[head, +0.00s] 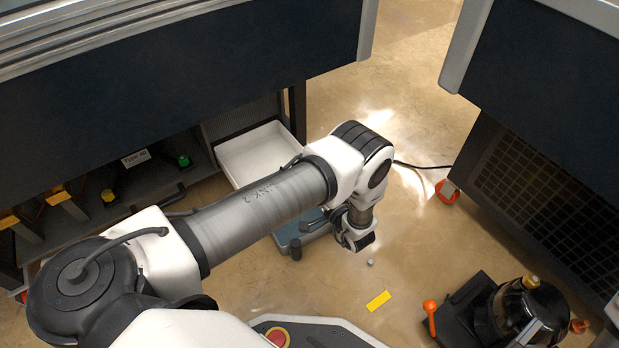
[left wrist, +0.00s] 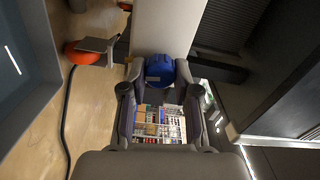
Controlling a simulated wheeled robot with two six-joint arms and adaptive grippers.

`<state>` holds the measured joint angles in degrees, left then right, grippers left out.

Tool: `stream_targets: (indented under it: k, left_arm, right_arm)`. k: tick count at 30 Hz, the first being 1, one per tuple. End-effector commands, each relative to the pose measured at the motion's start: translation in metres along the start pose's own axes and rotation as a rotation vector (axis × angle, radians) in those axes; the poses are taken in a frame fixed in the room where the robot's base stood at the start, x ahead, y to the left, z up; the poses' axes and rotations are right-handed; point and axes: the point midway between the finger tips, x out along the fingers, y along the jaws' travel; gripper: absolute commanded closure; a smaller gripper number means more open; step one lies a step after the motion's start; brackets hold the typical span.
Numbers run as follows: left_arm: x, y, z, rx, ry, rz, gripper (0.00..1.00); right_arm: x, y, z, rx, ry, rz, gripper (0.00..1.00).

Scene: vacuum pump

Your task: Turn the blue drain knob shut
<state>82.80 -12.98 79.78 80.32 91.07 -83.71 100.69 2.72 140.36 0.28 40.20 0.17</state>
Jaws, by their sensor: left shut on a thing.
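The blue drain knob (left wrist: 160,72) shows in the left wrist view between the fingertips of my left gripper (left wrist: 159,76). The gripper is shut on the knob, one finger on each side of it. A pale upright surface stands just behind the knob. In the head view my left gripper (head: 355,236) points down beside a blue-grey unit (head: 303,242), which my arm partly covers. The knob is hidden in the head view. My right gripper is in neither view.
A white tray (head: 262,152) stands behind my arm. A black machine with an orange lever (head: 430,312) is at lower right. A yellow strip (head: 378,300) and a small grey piece (head: 371,263) lie on the floor. A black cable (head: 425,167) runs toward an orange caster (head: 447,191).

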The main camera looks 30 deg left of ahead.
Motion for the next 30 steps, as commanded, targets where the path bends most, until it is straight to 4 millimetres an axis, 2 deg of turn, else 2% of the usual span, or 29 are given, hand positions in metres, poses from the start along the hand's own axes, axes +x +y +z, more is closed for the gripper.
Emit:
stream_targets:
  k: [9,26,27,29,30]
  left_arm:
    - [-0.0001,0.0009,-0.0001,0.15,0.0,0.001,1.0]
    - [-0.0001,0.0008,-0.0001,0.186,0.001,0.001,1.0]
    - [-0.0001,0.0008,-0.0001,0.186,0.001,0.001,0.63]
    - [-0.0001,0.0008,-0.0001,0.186,0.001,0.001,0.45]
    - [-0.0001,0.0008,0.0,0.185,0.001,0.001,0.45]
  right_arm:
    - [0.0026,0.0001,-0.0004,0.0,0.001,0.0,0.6]
    - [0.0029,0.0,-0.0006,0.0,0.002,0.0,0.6]
    - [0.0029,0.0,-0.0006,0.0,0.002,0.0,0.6]
    - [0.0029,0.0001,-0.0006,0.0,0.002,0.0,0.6]
    - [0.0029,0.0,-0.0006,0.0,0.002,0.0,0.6]
